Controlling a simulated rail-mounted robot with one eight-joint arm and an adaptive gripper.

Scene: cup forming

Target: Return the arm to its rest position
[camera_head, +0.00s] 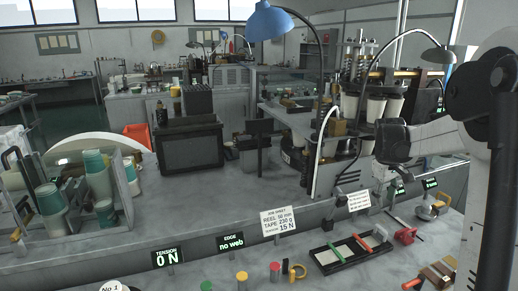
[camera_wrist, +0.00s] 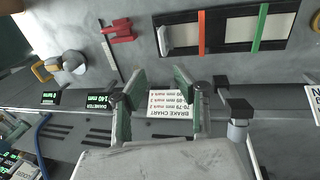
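My arm (camera_head: 500,160) comes down the right side of the head view, with its forearm reaching left over the bench. My gripper (camera_head: 381,150) is raised above the bench at the right. In the wrist view my gripper (camera_wrist: 160,78) has its two fingers apart with nothing between them. The brake chart sign (camera_wrist: 171,105) shows beyond the gap.
A black tray (camera_head: 350,249) with green and red strips lies on the front bench. Red, yellow and green knobs (camera_head: 242,280) stand at the front edge. A red clamp (camera_wrist: 117,30) lies near the tray. Machinery (camera_head: 375,100) stands behind my gripper.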

